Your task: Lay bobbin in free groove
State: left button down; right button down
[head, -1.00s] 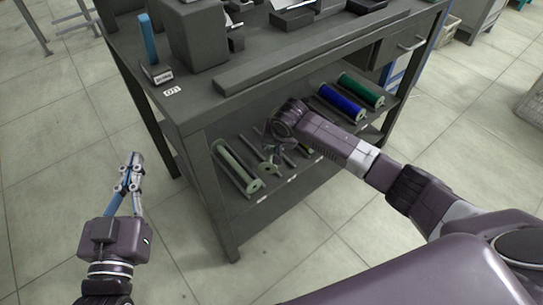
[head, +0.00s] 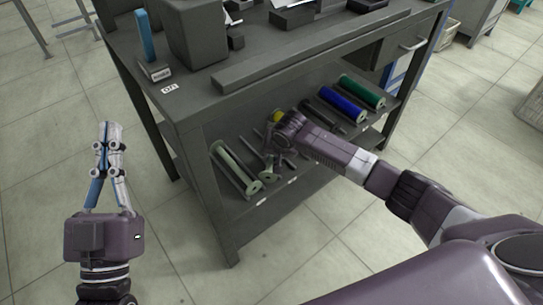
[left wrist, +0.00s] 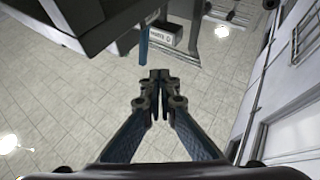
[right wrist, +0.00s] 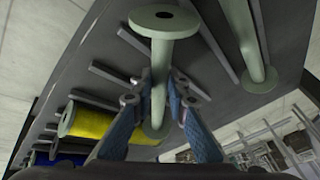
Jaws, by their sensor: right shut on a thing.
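My right gripper (right wrist: 158,86) is shut on the shaft of a pale green, bare bobbin (right wrist: 164,24), whose flange shows beyond the fingers. In the head view this gripper (head: 270,152) is at the lower shelf of the bench, between another pale green bobbin (head: 234,170) on its left and a yellow bobbin (head: 277,116) behind it. I cannot tell whether the held bobbin touches the shelf. The other pale bobbin (right wrist: 247,45) and the yellow bobbin (right wrist: 95,122) flank it in the right wrist view. My left gripper (head: 108,128) is shut and empty, left of the bench.
Blue (head: 342,103) and green (head: 362,91) bobbins lie further right on the shelf. Dark bars (right wrist: 120,75) rise from the shelf between positions. The bench top (head: 200,107) overhangs the shelf. Open floor (head: 60,190) surrounds my left gripper.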

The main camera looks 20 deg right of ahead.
jog(key=shift+f, duration=0.35)
jog(key=c, duration=1.9)
grip_release()
pick_arm(q)
jog(key=shift+w+f+g, duration=0.2)
jog(key=shift+f+g, duration=0.1)
jog(key=shift+f, duration=0.1)
